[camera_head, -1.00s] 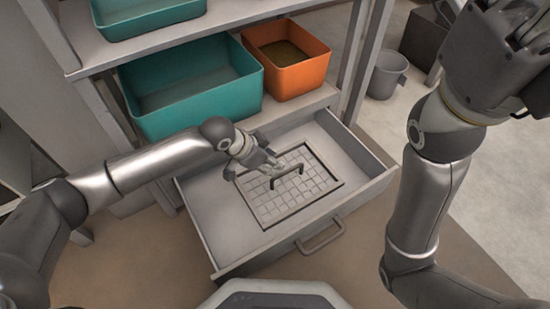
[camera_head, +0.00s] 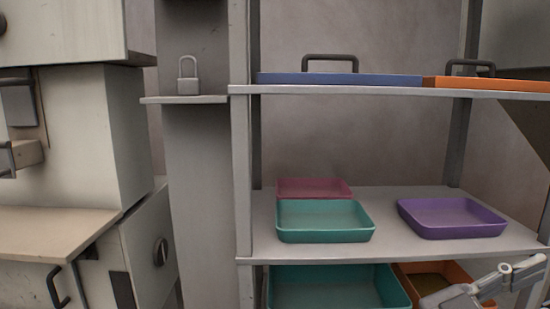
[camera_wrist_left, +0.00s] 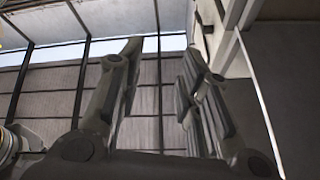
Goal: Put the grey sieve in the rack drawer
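Neither the grey sieve nor the rack drawer is in view now; the head view is aimed above them.
The rack's middle shelf (camera_head: 390,243) holds teal (camera_head: 325,222), pink (camera_head: 315,187) and purple (camera_head: 452,219) trays. Teal (camera_head: 335,288) and orange (camera_head: 432,274) bins stand below. Blue (camera_head: 340,79) and orange (camera_head: 490,86) handled trays lie above. A padlock (camera_head: 188,83) stands on a ledge.

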